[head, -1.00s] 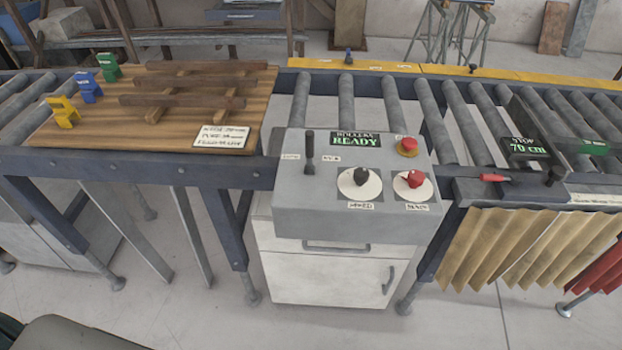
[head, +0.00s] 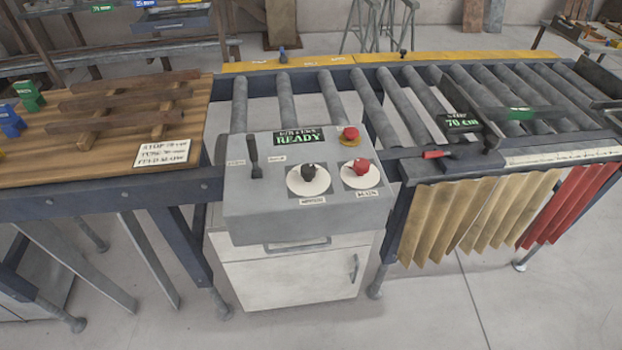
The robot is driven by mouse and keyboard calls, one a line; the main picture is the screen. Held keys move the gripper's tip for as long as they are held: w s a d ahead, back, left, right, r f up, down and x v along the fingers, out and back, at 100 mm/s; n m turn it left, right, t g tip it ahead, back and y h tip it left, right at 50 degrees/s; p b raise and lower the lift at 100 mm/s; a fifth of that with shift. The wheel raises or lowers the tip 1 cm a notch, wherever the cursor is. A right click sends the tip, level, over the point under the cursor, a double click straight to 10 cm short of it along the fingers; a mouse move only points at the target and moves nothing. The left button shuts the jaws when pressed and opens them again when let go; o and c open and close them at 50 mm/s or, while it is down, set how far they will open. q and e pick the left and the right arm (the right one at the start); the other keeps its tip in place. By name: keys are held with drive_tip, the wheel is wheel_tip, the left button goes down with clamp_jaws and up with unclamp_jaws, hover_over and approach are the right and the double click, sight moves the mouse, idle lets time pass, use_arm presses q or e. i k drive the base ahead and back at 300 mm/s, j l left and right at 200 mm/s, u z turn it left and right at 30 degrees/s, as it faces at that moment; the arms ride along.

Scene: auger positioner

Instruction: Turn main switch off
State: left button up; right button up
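The grey control box (head: 290,215) stands in the middle of the head view, on a white cabinet. The main switch is the red rotary knob (head: 362,168) on a white round plate at the box's right, with a label below that seems to read MAIN. A black knob (head: 308,171) on a similar plate is to its left. A red mushroom button (head: 350,134) on a yellow base is above it. A dark lever (head: 254,155) stands upright at the left. The display (head: 300,138) reads READY in green. Neither of my grippers is in view.
A roller conveyor (head: 430,105) runs behind and right of the box, with a stop display (head: 460,122) reading 70 cm. A wooden board (head: 60,165) with dark bars and a sign is at left. Yellowish and red strip curtains hang at right. Floor in front is clear.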

sight(360, 165)
drive_tip(key=k+j+z, duration=0.1)
drive_tip(key=k+z, duration=0.35)
drive_tip(key=k, duration=0.15)
drive_tip(key=k+l+z, duration=0.1)
drive_tip(key=k+z, duration=0.3)
drive_tip(key=k, duration=0.25)
